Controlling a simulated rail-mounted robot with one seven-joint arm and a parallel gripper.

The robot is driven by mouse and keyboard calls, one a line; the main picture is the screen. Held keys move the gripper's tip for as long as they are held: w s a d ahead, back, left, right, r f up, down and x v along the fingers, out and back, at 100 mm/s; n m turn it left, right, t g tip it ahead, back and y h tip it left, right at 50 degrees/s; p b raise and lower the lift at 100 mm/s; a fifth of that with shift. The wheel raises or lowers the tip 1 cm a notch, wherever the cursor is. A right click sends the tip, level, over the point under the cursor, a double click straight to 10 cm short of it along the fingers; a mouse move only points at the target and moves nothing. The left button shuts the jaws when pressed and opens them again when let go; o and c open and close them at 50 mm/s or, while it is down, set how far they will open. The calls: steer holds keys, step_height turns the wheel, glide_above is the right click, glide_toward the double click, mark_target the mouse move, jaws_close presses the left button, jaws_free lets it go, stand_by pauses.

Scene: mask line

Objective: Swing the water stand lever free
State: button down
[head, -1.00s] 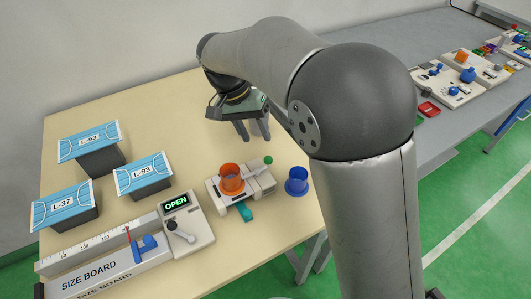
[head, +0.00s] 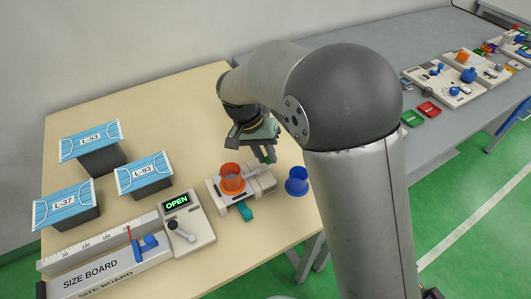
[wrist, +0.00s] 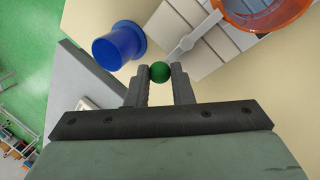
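The white water stand (head: 213,199) sits on the cream table with an orange cup (head: 231,178) on it. The cup also shows in the wrist view (wrist: 262,22). The stand's lever (wrist: 196,36) is a pale bar ending in a green ball knob (wrist: 159,72). My gripper (head: 265,157) is over the stand's far right side, at the knob. In the wrist view my fingertips (wrist: 160,78) lie on both sides of the knob with no clear gap, and look shut on it. In the head view my fingers mostly hide the knob.
A blue cup (head: 297,181) stands close to the right of the stand, near the table edge. An OPEN display box (head: 200,222) and size board (head: 95,280) are left. Several masks on blocks (head: 90,141) stand farther left. The back of the table is clear.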

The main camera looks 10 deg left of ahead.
steer(key=shift+n, duration=0.3)
steer(key=n, duration=0.1)
steer(key=n+t+b, duration=0.1)
steer(key=a+n, duration=0.1)
steer(key=shift+w+n+t+b, duration=0.25)
steer(key=shift+n+t+b, duration=0.05)
steer(key=shift+n+b, duration=0.1)
steer(key=n, duration=0.2)
steer(key=a+n+t+y+b, duration=0.1)
steer(key=n, duration=0.1)
steer(key=shift+n, duration=0.3)
steer(key=n, duration=0.2)
steer(key=a+n+t+y+b, duration=0.1)
steer(key=n, duration=0.1)
steer(key=shift+s+r, duration=0.1)
steer(key=shift+s+a+n+t+y, duration=0.15)
steer(key=shift+n+y, duration=0.1)
steer(key=shift+n, duration=0.55)
steer(key=shift+s+a+n+t+y, duration=0.1)
steer(key=shift+a+n+y, duration=0.15)
steer(key=shift+n, duration=0.55)
steer(key=shift+s+a+n+t+y, duration=0.1)
steer(key=shift+n+y, duration=0.2)
steer(key=shift+n, duration=0.5)
steer(key=c, duration=1.3)
jaws_free()
steer(key=shift+s, duration=0.1)
steer(key=v, duration=1.7)
steer(key=shift+d+r, duration=0.1)
steer(key=shift+r, duration=0.15)
